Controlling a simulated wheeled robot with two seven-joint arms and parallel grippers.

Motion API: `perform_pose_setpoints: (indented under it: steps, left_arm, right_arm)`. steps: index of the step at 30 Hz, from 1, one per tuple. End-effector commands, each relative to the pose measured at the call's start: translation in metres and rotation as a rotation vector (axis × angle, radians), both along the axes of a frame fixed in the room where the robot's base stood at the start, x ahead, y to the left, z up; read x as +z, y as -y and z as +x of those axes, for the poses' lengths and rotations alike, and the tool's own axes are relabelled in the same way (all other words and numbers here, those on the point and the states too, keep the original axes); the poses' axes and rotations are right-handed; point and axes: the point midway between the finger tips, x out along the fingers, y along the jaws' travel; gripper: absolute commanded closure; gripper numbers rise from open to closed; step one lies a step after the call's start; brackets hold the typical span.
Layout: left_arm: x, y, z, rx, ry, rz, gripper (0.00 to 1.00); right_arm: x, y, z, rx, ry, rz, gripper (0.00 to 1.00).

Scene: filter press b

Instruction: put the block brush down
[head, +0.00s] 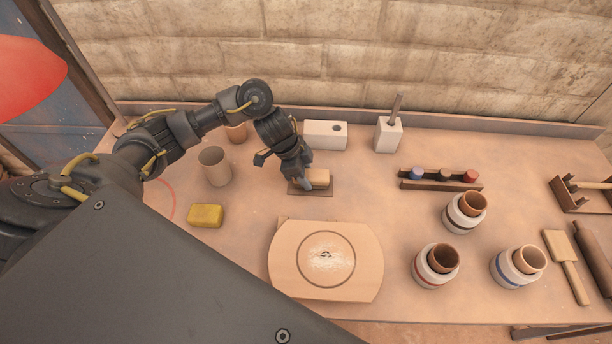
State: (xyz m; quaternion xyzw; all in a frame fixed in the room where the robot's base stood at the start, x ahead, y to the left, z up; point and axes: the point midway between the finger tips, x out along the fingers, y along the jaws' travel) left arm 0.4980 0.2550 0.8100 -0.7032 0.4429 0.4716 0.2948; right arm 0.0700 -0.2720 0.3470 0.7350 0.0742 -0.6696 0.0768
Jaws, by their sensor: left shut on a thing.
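The block brush (318,177) is a small tan block in the head view, at the back middle of the table. It sits low over a flat dark brown mat (313,192); I cannot tell whether it touches it. My left gripper (306,176) is shut on the block brush from above and hides its left side. My right gripper is not in view.
A round-marked board (283,270) lies in front. A yellow sponge (205,215) and a brown cup (214,166) stand left. A white box (325,135) and a white holder (388,136) stand behind. Several banded jars and a rack (440,185) stand right.

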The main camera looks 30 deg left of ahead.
Motion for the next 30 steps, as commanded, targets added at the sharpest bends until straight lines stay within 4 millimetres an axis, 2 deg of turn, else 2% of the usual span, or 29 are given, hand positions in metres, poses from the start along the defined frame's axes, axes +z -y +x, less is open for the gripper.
perform_pose_setpoints:
  steps: [13,14,18,26,30]
  left_arm:
    - [-0.008,-0.0004,0.0008,0.001,0.003,0.0,0.83]
    - [-0.0079,-0.0005,0.0008,0.001,0.002,0.001,0.56]
    - [-0.0076,-0.0004,0.0008,0.001,0.003,0.0,0.38]
    - [-0.0071,-0.0004,0.0009,0.001,0.003,0.0,0.37]
    - [0.0012,-0.0026,0.0007,0.001,0.005,0.001,0.37]
  right_arm:
    - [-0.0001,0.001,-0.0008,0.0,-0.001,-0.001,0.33]
    - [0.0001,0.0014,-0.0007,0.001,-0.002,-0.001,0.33]
    - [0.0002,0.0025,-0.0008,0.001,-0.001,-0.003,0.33]
    - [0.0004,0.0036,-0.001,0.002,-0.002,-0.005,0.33]
    - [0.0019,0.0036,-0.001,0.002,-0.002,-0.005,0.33]
